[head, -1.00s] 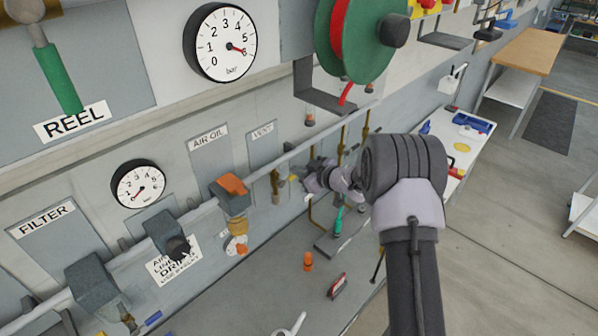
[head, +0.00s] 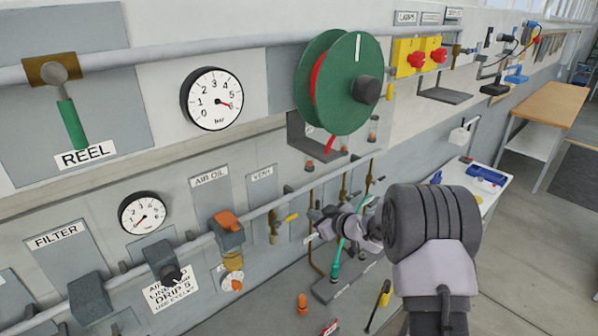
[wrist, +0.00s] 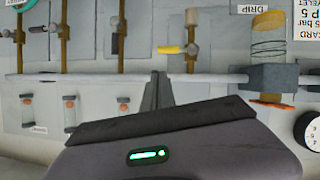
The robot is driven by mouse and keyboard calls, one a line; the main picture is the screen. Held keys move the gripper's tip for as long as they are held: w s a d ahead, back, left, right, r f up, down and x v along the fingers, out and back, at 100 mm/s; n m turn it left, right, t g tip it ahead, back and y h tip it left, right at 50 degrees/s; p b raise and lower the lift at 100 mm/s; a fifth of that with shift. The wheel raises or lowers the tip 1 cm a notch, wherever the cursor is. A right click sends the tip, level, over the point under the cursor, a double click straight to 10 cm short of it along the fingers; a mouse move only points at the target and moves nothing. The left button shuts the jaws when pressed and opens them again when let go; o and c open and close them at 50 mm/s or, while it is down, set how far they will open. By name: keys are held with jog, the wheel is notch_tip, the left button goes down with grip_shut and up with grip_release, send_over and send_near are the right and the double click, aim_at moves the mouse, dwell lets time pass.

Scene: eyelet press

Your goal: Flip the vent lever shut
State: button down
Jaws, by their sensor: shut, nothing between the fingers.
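The vent lever (head: 290,217) is a short yellow handle on a brass valve (head: 273,224), below the VENT label (head: 262,173). It sticks out to the right, roughly level, across the upright brass stem. The wrist view looks upside down; there the lever (wrist: 169,50) points left from the brass stem (wrist: 190,45). My gripper (head: 313,213) is just right of the lever's tip in the head view. In the wrist view my gripper's fingers (wrist: 157,82) are together and empty, with a gap between them and the lever. I cannot tell whether anything touches.
A grey pipe (head: 190,246) runs along the wall past the valve. The orange-topped air oil unit (head: 229,222) stands to the left. Several other brass valves with dark levers (wrist: 118,35) are close by. The green reel (head: 345,85) hangs above.

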jog(key=s+d+f+m+h+b, duration=0.1)
jog(key=s+d+m+h+b, duration=0.3)
jog(key=s+b, duration=0.6)
jog(key=s+d+f+m+h+b, duration=0.1)
jog(key=s+d+m+h+b, duration=0.5)
jog(key=b, duration=0.5)
jog(key=s+a+f+m+g+y+b, duration=0.1)
jog(key=s+a+f+g+y+b, duration=0.1)
jog(key=s+f, duration=0.4)
jog(key=s+a+f+m+g+y+b, duration=0.1)
jog(key=s+a+f+b, duration=0.4)
jog(key=s, duration=0.9)
jog(key=s+a+f+m+g+y+b, duration=0.1)
jog(key=s+a+f+b, duration=0.3)
jog(key=s, duration=0.7)
notch_tip(320, 180, down, 3)
jog(key=g+y+b, duration=0.1)
jog(key=b, duration=0.1)
jog(key=shift+r+g+y+b, duration=0.15)
jog(key=shift+g+y+b, duration=0.15)
